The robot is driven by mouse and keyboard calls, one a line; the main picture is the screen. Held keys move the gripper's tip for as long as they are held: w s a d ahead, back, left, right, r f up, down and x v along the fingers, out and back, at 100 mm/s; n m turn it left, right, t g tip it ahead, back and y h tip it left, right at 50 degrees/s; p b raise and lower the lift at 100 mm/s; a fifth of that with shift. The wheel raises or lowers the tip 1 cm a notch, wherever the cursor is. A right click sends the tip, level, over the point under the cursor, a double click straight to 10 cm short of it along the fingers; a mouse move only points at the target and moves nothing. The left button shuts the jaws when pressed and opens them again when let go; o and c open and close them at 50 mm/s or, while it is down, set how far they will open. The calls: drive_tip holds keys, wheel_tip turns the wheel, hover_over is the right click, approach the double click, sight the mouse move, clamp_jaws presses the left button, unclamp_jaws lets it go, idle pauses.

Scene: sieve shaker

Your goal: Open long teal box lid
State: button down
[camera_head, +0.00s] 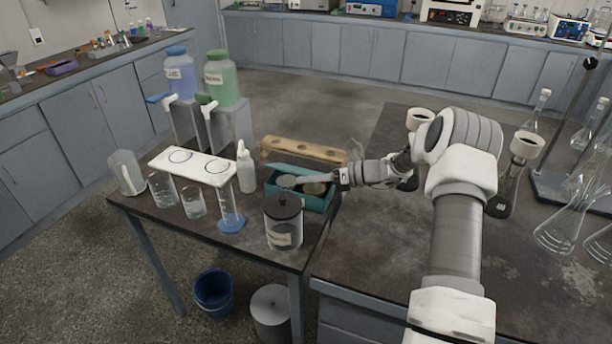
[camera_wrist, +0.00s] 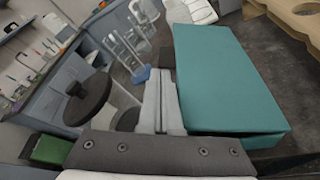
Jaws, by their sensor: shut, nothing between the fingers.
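The long teal box (camera_head: 318,204) stands on the left table. In the head view its inside shows, with round grey and brown pieces in it. A teal strip along its back side looks like the raised lid (camera_head: 290,168). In the wrist view the lid seems to be the broad flat teal panel (camera_wrist: 225,80) right of the fingers; its exact angle is unclear. My gripper (camera_head: 303,180) reaches in from the right, over the box and in front of that panel. Its fingers (camera_wrist: 160,85) are shut and empty. Whether they touch the panel is unclear.
A wooden rack (camera_head: 304,150) stands right behind the box. A jar with a black lid (camera_head: 284,222) is in front, and a white squeeze bottle (camera_head: 246,168) is to the left.

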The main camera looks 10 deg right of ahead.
drive_tip(key=w+r+m+p, duration=0.1)
drive_tip(key=w+d+r+m+g+y+p, duration=0.1)
drive_tip(key=r, duration=0.1)
drive_tip(key=shift+d+r+m, duration=0.15)
drive_tip(key=shift+d+m, duration=0.05)
drive_tip(key=shift+m, duration=0.2)
drive_tip(key=w+m, duration=0.1)
drive_tip(key=w+d+r+m+y+b, duration=0.1)
drive_tip(key=w+d+r+m, duration=0.1)
drive_tip(key=shift+w+d+b, duration=0.15)
drive_tip(key=shift+w+b, duration=0.1)
drive_tip(key=shift+b, duration=0.05)
drive_tip(key=shift+w+d+r+b, duration=0.25)
drive_tip(key=shift+w+d+b, duration=0.25)
drive_tip(key=shift+w+b, duration=0.35)
drive_tip(key=shift+w+d+r+b, duration=0.25)
drive_tip(key=shift+w+d+b, duration=0.3)
drive_tip(key=shift+b, duration=0.4)
drive_tip(key=shift+w+r, duration=0.1)
